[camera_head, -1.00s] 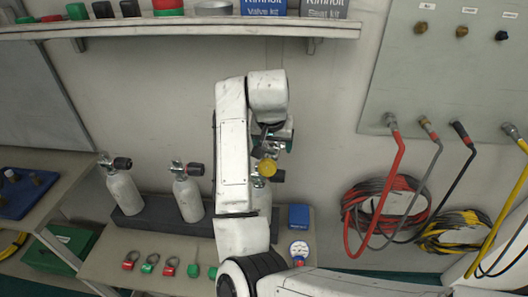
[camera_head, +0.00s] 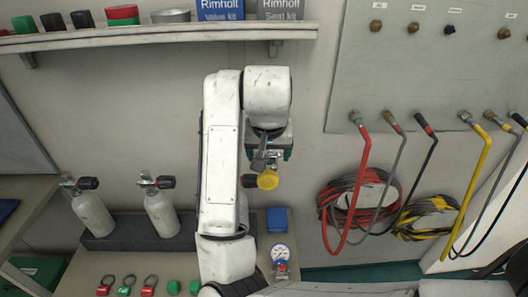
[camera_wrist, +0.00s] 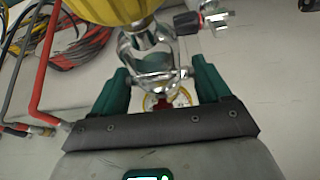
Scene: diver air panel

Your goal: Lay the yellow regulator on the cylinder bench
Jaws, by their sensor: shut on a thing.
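The yellow regulator (camera_head: 268,180) hangs below my gripper (camera_head: 268,150) in the head view. In the wrist view its yellow cap (camera_wrist: 108,8) is at the top edge, and its silver metal body (camera_wrist: 150,55) is between the teal fingers of my gripper (camera_wrist: 160,72). My gripper is shut on it and holds it in the air. The cylinder bench (camera_head: 88,272) is below and behind it, with my arm hiding part of its top.
Two grey cylinders (camera_head: 94,211) (camera_head: 162,213) stand in a dark rack; one more is mostly hidden behind my arm. Several ring-topped tags (camera_head: 105,288), a blue box (camera_head: 277,220) and a gauge (camera_head: 280,252) are on the bench. Hoses (camera_head: 365,190) hang at right; a shelf (camera_head: 130,43) runs above.

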